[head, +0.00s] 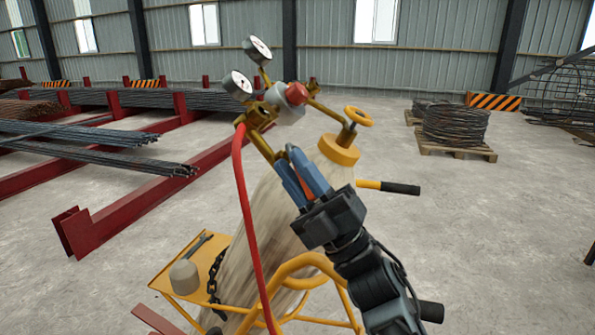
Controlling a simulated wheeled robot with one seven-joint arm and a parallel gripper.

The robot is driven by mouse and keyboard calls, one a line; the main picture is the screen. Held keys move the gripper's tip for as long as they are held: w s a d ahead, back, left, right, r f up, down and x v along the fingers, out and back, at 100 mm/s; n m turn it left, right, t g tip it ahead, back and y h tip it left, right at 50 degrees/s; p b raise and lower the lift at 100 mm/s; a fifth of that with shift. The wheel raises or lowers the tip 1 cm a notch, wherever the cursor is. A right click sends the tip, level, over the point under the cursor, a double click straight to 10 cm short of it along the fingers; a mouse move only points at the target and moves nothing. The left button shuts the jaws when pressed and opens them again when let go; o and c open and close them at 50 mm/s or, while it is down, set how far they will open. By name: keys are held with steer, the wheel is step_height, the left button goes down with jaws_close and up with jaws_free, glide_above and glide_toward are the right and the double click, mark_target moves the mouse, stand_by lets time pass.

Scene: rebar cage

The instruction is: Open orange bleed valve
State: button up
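My gripper (290,157) has blue fingers and reaches up and left to the brass fittings (258,142) beside the cylinder's top. Its fingers are close together, with a small orange-red piece (307,189) showing between them near the palm. This may be the orange bleed valve's handle, but the fingers hide most of it. I cannot tell whether they touch it. The brass fittings join a regulator with a red knob (298,91) and two round gauges (238,85) (258,49). A yellow-orange handwheel (358,116) tops the cylinder (268,225).
A red hose (247,220) hangs down in front of the cylinder. The yellow cart (300,268) has a side tray (163,277) with a wrench, and a chain (214,280). Red racks with rebar (95,145) stand left. A wire coil on a pallet (455,126) is back right.

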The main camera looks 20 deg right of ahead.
steer(key=shift+s+d+f, duration=0.1)
steer(key=shift+f, duration=0.15)
steer(key=s+d, duration=0.1)
steer(key=s+d+b, duration=0.1)
steer(key=shift+s+d+f, duration=0.15)
steer(key=shift+s+f, duration=0.25)
steer(key=o, duration=1)
steer(key=s+d+b, duration=0.1)
steer(key=s+d, duration=0.2)
steer(key=s, duration=0.1)
steer(key=shift+d, duration=0.2)
steer(key=shift+s+d+r, duration=0.15)
steer(key=shift+s+d, duration=0.35)
steer(key=shift+s, duration=0.15)
steer(key=shift+s+d+r, duration=0.15)
steer(key=shift+s+d, duration=0.3)
steer(key=shift+s, duration=0.15)
steer(key=c, duration=1)
steer(key=shift+s+d+f, duration=0.1)
steer(key=shift+s+d, duration=0.05)
steer(key=shift+s, duration=0.15)
steer(key=shift+c, duration=0.5)
